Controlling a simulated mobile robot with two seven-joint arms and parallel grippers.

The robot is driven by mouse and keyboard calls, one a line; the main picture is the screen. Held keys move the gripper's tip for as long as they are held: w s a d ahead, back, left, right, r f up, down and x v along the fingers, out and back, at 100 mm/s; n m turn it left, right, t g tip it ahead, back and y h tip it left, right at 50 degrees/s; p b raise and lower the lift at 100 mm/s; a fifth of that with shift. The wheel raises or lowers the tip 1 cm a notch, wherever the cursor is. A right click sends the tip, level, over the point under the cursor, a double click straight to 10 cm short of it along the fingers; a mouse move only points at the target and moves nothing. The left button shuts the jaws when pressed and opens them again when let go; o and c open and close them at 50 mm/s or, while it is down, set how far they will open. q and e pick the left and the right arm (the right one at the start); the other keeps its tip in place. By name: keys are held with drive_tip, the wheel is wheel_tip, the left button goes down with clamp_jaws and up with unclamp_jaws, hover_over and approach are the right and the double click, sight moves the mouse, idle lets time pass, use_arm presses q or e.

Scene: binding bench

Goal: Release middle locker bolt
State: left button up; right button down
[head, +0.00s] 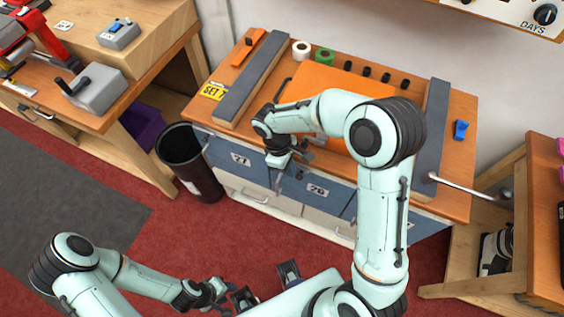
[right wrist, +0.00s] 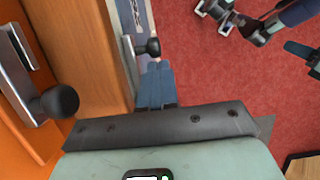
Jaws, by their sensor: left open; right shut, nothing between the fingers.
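The middle locker door (head: 318,190), blue and marked 26, is in the bench front. A small dark bolt knob (head: 299,175) is near its upper left; I take it for the black knob on a metal plate (right wrist: 150,47) in the right wrist view. My right gripper (head: 279,160) is shut and empty at the bench front, near the edge between doors 27 and 26. In the right wrist view its fingertips (right wrist: 155,72) are close to that knob; I cannot tell whether they touch. My left gripper (head: 265,285) is open and empty, low over the floor.
A larger black knob on a metal bracket (right wrist: 58,102) is at the bench top edge. Door 27 (head: 238,158) is left of door 26. A black bin (head: 190,165) stands left of the bench. The red floor in front has free room.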

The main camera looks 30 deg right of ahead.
idle(0.3)
drive_tip(key=shift+s+d+f+b, duration=0.2)
drive_tip(key=shift+s+d+b, duration=0.3)
drive_tip(key=shift+s+d, duration=0.45)
drive_tip(key=shift+s+a, duration=0.1)
drive_tip(key=shift+s, duration=0.1)
